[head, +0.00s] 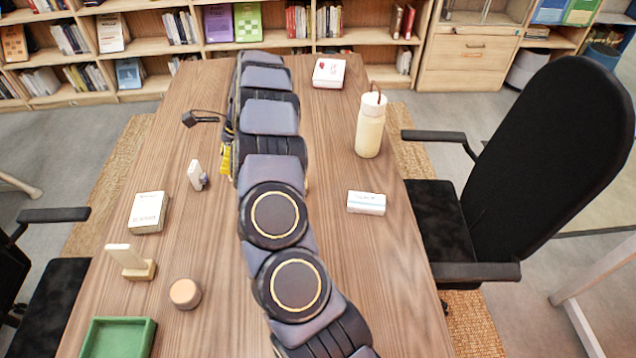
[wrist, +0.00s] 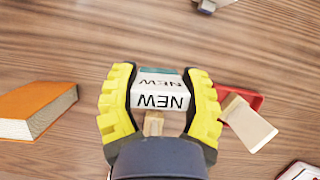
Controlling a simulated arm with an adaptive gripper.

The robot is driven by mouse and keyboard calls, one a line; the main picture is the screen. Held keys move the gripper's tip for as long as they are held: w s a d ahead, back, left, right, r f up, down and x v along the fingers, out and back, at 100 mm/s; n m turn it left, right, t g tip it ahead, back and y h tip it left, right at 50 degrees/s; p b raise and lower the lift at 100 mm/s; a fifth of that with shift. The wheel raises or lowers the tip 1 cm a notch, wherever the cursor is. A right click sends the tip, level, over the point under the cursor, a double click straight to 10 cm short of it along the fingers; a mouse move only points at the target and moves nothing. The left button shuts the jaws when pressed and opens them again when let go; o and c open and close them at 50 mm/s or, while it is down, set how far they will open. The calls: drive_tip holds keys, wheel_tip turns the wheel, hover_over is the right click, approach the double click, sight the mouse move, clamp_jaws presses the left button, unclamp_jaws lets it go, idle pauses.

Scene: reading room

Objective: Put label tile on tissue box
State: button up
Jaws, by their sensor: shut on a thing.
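The label tile (wrist: 162,101) is a pale block with "NEW" in dark letters on two faces. In the wrist view it sits between the two yellow-padded fingers of my gripper (wrist: 160,100), which is shut on it. In the head view my arm hides the tile and most of the gripper; a yellow part of the gripper (head: 226,158) shows at the arm's left edge. A small white box with blue markings (head: 366,203), possibly the tissue box, lies right of my arm, apart from the gripper. I cannot read its print.
On the left are a pale box (head: 147,212), a tile on a wooden base (head: 126,258), a round lid (head: 185,294) and a green tray (head: 118,338). An orange book (wrist: 38,110) flanks the gripper.

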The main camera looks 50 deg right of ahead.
drive_tip(key=s+d+r, duration=0.2)
drive_tip(key=s+d, duration=0.2)
drive_tip(key=s, duration=0.4)
drive_tip(key=s+d+r, duration=0.2)
drive_tip(key=s+d, duration=0.2)
drive_tip(key=s, duration=0.5)
drive_tip(key=s+r+m, duration=0.1)
drive_tip(key=s, duration=1.4)
approach(353, 201)
drive_tip(key=shift+w+a, duration=0.25)
drive_tip(key=shift+a, duration=0.8)
drive_tip(key=shift+w+d+f, duration=0.2)
drive_tip(key=shift+d+f, duration=0.15)
drive_tip(key=shift+f, duration=1.55)
drive_tip(key=shift+f, duration=0.1)
